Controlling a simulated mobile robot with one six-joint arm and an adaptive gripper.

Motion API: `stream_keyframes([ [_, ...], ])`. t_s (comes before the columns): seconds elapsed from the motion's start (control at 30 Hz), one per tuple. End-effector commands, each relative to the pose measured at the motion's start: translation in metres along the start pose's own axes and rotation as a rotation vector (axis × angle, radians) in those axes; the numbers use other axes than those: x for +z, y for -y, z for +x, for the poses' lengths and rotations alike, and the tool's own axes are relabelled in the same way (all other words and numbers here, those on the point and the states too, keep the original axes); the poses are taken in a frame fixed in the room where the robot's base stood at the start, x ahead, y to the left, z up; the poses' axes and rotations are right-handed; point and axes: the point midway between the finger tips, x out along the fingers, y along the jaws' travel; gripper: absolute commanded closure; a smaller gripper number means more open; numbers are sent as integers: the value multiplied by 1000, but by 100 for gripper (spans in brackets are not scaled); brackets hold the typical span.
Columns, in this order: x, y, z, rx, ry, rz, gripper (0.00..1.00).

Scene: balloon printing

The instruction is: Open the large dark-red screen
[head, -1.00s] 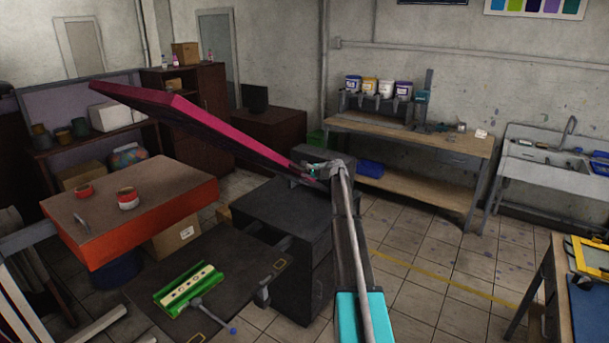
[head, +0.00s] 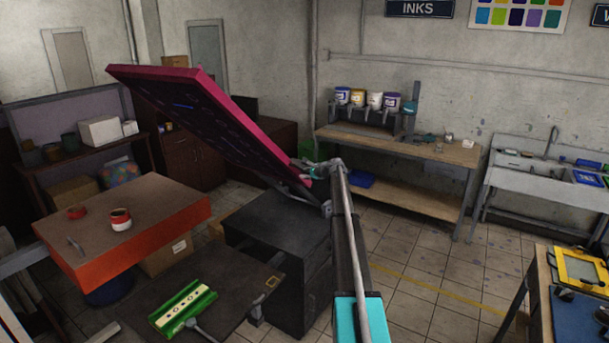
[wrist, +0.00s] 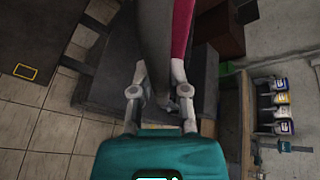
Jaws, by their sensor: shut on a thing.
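The large dark-red screen (head: 215,108) is tilted up steeply over the dark cabinet (head: 280,240), its upper end toward the upper left and its dark underside facing me. My gripper (head: 308,172) is at the screen's lower right end and is shut on it. In the wrist view the fingers of my gripper (wrist: 156,78) lie along the screen's end, with its red edge (wrist: 183,30) showing beside them. The exact grip point is partly hidden by the fingers.
A dark platen (head: 215,290) holding a green squeegee-like tool (head: 183,310) lies in front. A wooden bench (head: 405,145) with ink tubs stands behind. Open tiled floor (head: 430,260) lies to the right.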

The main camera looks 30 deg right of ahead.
Motion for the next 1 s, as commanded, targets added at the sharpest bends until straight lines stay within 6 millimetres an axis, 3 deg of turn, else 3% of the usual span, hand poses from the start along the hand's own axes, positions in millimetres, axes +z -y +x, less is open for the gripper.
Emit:
stream_keyframes([
  [0.3, 0, 0, 0, 1, 0, 0, 100],
  [0.33, 0, 0, 0, 1, 0, 0, 77],
  [0.5, 0, 0, 0, 0, 0, 0, 45],
  [0.53, 0, 0, 0, 0, 0, 0, 43],
  [0.77, -1, 0, -1, 0, -1, 0, 43],
  [1.0, -6, -2, -2, -4, -14, -12, 84],
])
